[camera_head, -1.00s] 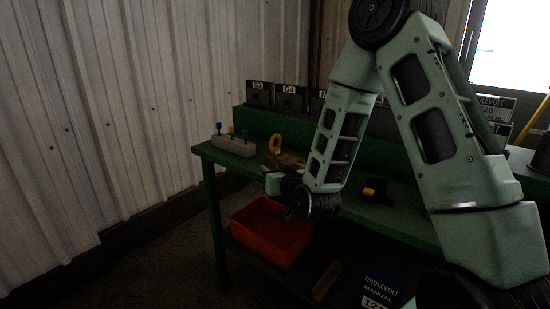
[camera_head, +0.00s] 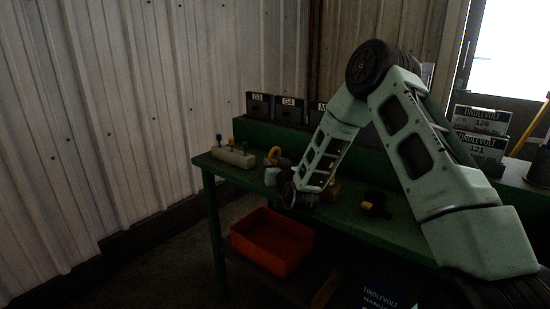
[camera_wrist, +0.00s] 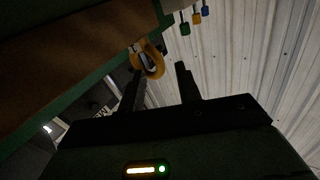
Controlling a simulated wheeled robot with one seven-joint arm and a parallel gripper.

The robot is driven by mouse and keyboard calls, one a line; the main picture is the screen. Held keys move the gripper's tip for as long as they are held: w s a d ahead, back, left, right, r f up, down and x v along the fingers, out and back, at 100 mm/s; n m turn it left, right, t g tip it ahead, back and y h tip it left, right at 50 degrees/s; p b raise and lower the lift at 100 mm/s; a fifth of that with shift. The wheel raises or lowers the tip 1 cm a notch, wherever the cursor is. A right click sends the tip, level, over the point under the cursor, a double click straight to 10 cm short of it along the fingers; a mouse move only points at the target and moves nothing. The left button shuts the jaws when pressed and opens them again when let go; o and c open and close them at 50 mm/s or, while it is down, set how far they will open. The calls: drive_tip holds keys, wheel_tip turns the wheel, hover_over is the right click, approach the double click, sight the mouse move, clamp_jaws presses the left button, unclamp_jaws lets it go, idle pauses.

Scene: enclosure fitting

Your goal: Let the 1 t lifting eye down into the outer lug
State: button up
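In the wrist view the eye (camera_wrist: 152,58) lies just past the fingertips, nearer the left finger. My gripper (camera_wrist: 158,72) has its two dark fingers apart with a gap between them, and I see no contact with the eye. In the head view my wrist hides the fingertips and the eye's lower part. I cannot make out the outer lug; a brown piece (camera_head: 330,190) on the bench is partly hidden by my arm.
A grey block (camera_head: 234,157) with coloured pins stands at the bench's left end. A black and yellow item (camera_head: 374,204) lies to the right on the green bench (camera_head: 400,228). A red bin (camera_head: 240,240) sits below the front edge. Labelled bins (camera_head: 290,108) line the back.

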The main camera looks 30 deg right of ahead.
sight(271, 158)
drive_tip(key=p+x, duration=0.2)
drive_tip(key=x, duration=0.2)
drive_tip(key=shift+w+d+r, duration=0.1)
drive_tip(key=shift+d+r, duration=0.05)
drive_tip(key=shift+w+d, duration=0.1)
drive_tip(key=shift+w, duration=0.35)
clamp_jaws()
